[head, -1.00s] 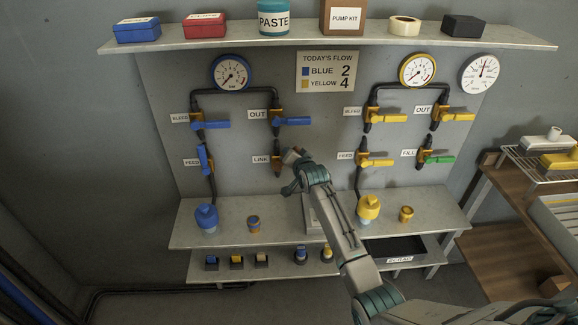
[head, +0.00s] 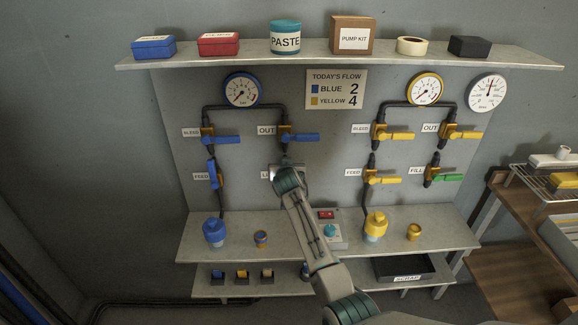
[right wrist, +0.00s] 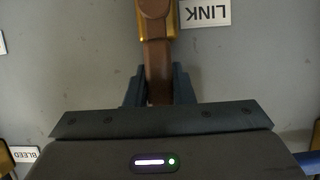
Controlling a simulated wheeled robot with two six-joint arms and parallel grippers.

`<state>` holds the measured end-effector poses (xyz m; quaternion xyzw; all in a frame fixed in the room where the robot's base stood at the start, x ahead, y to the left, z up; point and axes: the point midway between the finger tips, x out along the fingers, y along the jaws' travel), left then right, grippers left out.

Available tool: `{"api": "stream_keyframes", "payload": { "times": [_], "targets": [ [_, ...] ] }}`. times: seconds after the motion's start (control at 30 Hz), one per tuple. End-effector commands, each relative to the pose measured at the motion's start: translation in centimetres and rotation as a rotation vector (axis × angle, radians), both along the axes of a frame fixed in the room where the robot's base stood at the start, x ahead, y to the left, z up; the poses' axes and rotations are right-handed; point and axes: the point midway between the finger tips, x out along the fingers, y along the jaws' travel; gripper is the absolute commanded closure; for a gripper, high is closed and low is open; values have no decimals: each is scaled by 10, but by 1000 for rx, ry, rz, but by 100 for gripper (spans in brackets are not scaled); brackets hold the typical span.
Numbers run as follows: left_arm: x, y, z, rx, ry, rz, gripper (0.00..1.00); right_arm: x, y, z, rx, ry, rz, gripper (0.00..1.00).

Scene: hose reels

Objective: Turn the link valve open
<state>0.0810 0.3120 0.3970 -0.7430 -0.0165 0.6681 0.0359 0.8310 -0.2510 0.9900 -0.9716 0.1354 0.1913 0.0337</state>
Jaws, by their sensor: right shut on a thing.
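The link valve shows in the right wrist view as an orange-yellow body (right wrist: 147,28) with a brown handle (right wrist: 158,62) running down the picture from it. Its LINK label (right wrist: 206,13) is upside down there. My right gripper (right wrist: 159,88) is shut on the brown handle, one dark finger on each side. In the head view my right arm covers the link valve and most of its label (head: 265,175), so the valve's setting is hidden there. My left gripper is in neither view.
The blue OUT valve (head: 305,138) sits just above my right wrist. The blue FEED valve (head: 214,174) is left and the yellow FEED valve (head: 388,179) right. A lower shelf (head: 450,238) holds blue and yellow bottles and a control box (head: 331,238).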

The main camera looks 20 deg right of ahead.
Motion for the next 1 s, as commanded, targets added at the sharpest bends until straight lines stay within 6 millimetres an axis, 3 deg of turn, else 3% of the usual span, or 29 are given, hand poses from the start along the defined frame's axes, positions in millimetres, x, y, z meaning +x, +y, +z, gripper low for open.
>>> {"api": "stream_keyframes", "payload": {
  "times": [0.03, 0.57, 0.6, 0.67, 1.0],
  "targets": [
    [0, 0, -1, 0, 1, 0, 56, 3, -3, 8, -20, -12, -2, 100],
    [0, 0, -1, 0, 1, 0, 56, 3, -2, 9, -39, -7, -2, 100],
    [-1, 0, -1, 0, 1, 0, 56, 4, -2, 9, -39, -8, -2, 70],
    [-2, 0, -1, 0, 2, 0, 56, 4, -2, 9, -39, -8, -2, 59],
    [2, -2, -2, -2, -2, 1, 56, 1, 1, 4, -31, 2, -1, 56]
  ]
}}
